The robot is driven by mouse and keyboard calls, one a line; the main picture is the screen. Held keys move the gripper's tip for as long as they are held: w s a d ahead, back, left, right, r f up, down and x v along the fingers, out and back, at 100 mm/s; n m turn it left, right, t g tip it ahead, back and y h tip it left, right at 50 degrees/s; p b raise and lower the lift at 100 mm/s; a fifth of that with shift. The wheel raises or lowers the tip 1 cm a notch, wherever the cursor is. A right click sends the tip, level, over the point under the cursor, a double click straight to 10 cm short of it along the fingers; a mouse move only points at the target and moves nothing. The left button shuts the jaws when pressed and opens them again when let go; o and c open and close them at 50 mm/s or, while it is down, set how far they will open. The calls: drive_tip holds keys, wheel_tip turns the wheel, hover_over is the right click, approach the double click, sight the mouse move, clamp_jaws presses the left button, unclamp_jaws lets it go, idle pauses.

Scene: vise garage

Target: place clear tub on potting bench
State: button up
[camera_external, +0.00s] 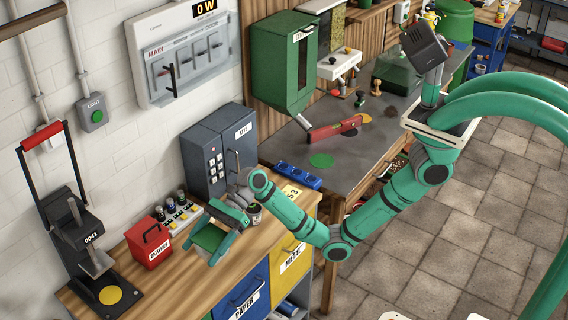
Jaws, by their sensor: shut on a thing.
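My gripper (222,232) is at the lower left, above the wooden-topped counter (150,262). It is shut on a small, boxy, greenish-looking thing, which I take to be the clear tub (207,238). Its outline is hard to tell from the green fingers, and part of it is hidden by them. I cannot tell whether it touches the counter. The grey-topped bench (285,158) behind and to the right looks like the potting bench, though no label shows. My gripper is apart from it, at its left.
A grey keypad cabinet (220,150) stands close behind my gripper. A red box (150,245) and a black press (82,235) stand left. Bare grey surface shows near the green disc (321,160).

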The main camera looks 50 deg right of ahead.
drive_tip(key=w+d+r+m+t+h, duration=0.15)
drive_tip(key=w+d, duration=0.35)
drive_tip(key=d, duration=0.7)
drive_tip(key=w+d+r+m+t, duration=0.25)
drive_tip(key=w+d, duration=0.25)
drive_tip(key=d, duration=0.7)
drive_tip(key=w+d+r+m+t+h, duration=0.1)
drive_tip(key=w+d+m+t, duration=0.35)
drive_tip(key=d, duration=0.75)
drive_tip(key=s+d+f+m+t+h, duration=0.2)
drive_tip(key=d+f+h, duration=0.1)
drive_tip(key=d, duration=1.1)
drive_tip(key=s+d+f+m+t+h, duration=0.1)
drive_tip(key=s+d+f+m+h, duration=0.15)
drive_tip(key=d, duration=1.15)
drive_tip(key=s+d+f+m+t+h, duration=0.1)
drive_tip(key=d+f+m+t+h, duration=0.15)
drive_tip(key=d, duration=1.15)
drive_tip(key=s+d+f+m+h, duration=0.3)
drive_tip(key=s+d+f, duration=0.2)
drive_tip(key=d, duration=0.2)
drive_tip(key=shift+n, duration=0.25)
drive_tip(key=shift+w+d+f, duration=0.1)
drive_tip(key=shift+w+f, duration=0.05)
drive_tip(key=shift+f, duration=3.7)
drive_tip(key=shift+f, duration=0.15)
drive_tip(key=o, duration=1.4)
